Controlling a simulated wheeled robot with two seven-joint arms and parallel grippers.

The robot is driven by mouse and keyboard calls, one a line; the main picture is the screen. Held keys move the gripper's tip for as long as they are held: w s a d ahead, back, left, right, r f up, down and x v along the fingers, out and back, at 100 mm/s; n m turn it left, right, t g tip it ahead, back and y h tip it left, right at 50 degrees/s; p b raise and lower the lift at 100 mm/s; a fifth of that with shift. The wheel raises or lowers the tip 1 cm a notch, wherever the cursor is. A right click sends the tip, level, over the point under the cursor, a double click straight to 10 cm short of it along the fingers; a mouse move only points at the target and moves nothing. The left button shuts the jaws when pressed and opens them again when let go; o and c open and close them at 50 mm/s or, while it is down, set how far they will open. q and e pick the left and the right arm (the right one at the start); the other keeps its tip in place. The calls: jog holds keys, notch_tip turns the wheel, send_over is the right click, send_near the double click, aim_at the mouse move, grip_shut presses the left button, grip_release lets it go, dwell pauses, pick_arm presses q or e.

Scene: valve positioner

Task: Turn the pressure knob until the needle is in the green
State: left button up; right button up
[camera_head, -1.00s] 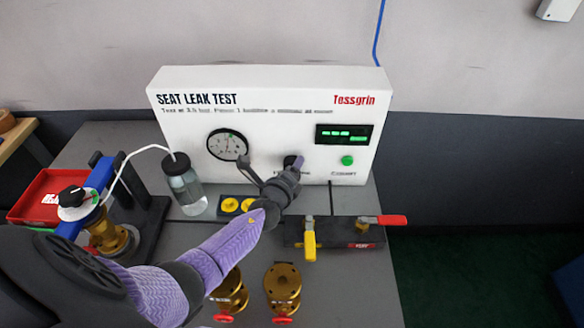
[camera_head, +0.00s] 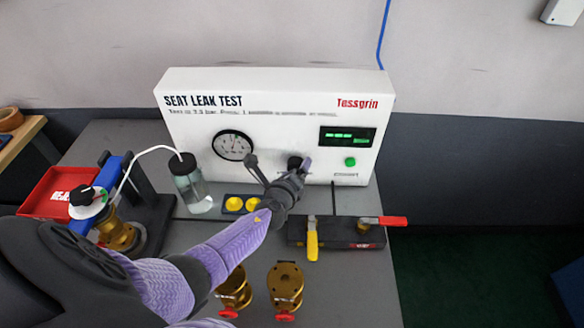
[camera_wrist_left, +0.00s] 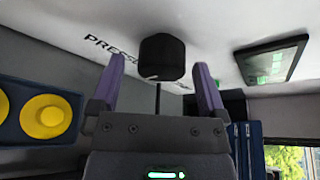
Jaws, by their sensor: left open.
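The black pressure knob (camera_head: 294,163) sits on the front of the white seat leak test panel (camera_head: 290,98). In the left wrist view the knob (camera_wrist_left: 162,58) is ahead of and between my left gripper's purple fingers (camera_wrist_left: 155,88), which are open and apart from each other. I cannot tell whether a finger touches it. In the head view my left gripper (camera_head: 280,160) reaches up to the knob and partly covers its label. The round gauge (camera_head: 233,146) is left of the knob; its needle is too small to read surely. My right gripper is not in view.
A green button (camera_head: 350,161) and a lit display (camera_head: 346,136) are right of the knob. A bottle (camera_head: 191,184) with a tube, a red tray (camera_head: 52,196), yellow discs (camera_head: 243,203), brass valves (camera_head: 285,285) and a manifold with a yellow lever (camera_head: 312,240) crowd the bench.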

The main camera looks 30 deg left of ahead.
pick_arm(q)
jog(key=p+v, duration=0.3)
jog(key=v, duration=0.6)
jog(key=shift+s, duration=0.2)
